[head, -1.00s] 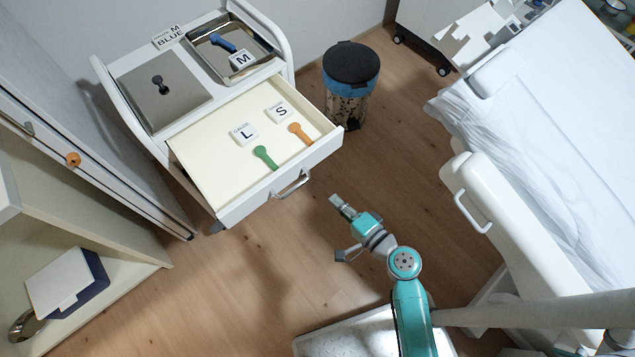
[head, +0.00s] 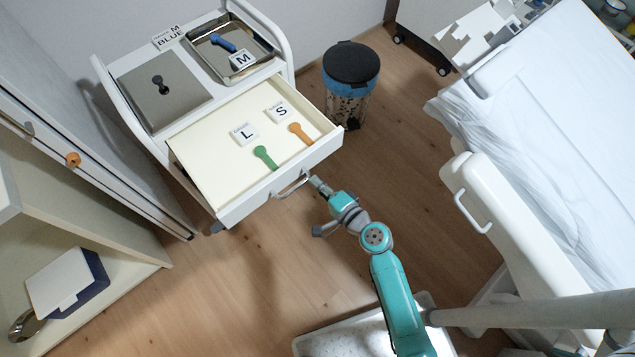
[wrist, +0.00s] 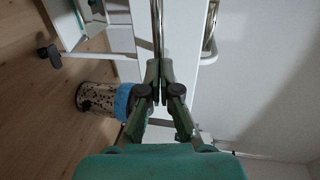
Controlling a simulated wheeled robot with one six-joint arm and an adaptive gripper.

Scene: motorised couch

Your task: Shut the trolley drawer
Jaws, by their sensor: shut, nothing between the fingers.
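The trolley drawer (head: 212,165) is pulled out from the white trolley (head: 158,130) and stands open in the head view. Inside it lie a green tool, an orange tool and cards marked L and S. Its metal handle (head: 293,186) is on the front panel (head: 255,193), which also shows in the wrist view (wrist: 183,45). My gripper (head: 316,181) is shut and empty, with its tips close to the right end of the handle. In the wrist view the shut fingers (wrist: 158,68) point at the drawer front; I cannot tell if they touch.
A pedal bin (head: 349,85) with a black lid stands right of the trolley. The white couch (head: 540,110) with its side rail (head: 474,212) is at the right. An open cabinet (head: 90,235) is at the left. The floor before the drawer is clear.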

